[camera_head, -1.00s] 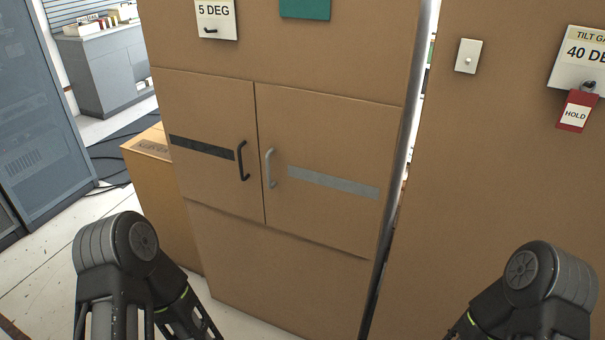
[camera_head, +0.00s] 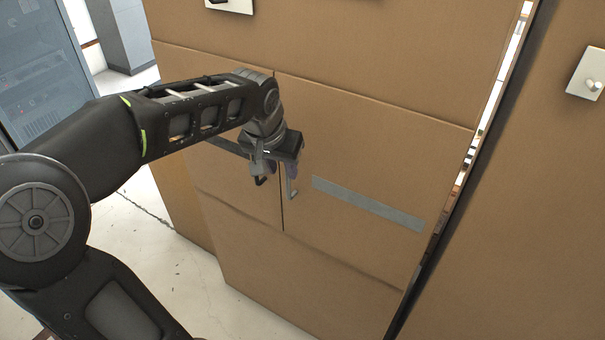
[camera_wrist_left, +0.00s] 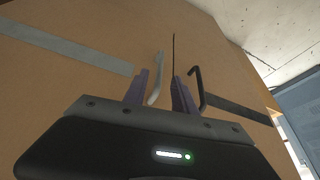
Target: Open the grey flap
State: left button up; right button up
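The grey flap (camera_head: 370,160) is the right door of the brown cabinet front, marked with a grey strip (camera_head: 368,203), and it looks shut. Its grey handle (camera_head: 292,190) is partly hidden by my left gripper (camera_head: 277,170) in the head view. In the left wrist view the grey handle (camera_wrist_left: 155,90) shows between the two purple fingers of my left gripper (camera_wrist_left: 161,84), which are apart. I cannot tell whether they touch it. The black handle (camera_wrist_left: 196,88) of the neighbouring flap stands just outside the right finger. My right gripper is not in view.
The neighbouring flap with the black strip (camera_wrist_left: 237,109) also looks shut. A narrow gap runs down the cabinet's right side, beside another brown panel (camera_head: 530,220) with a white switch plate (camera_head: 586,74). White floor (camera_head: 200,285) is clear at lower left.

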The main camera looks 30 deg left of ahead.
aim_at(287, 180)
pick_arm(q)
jog(key=shift+p+x, duration=0.4)
jog(key=shift+x, duration=3.6)
jog(key=shift+s, duration=0.1)
grip_shut()
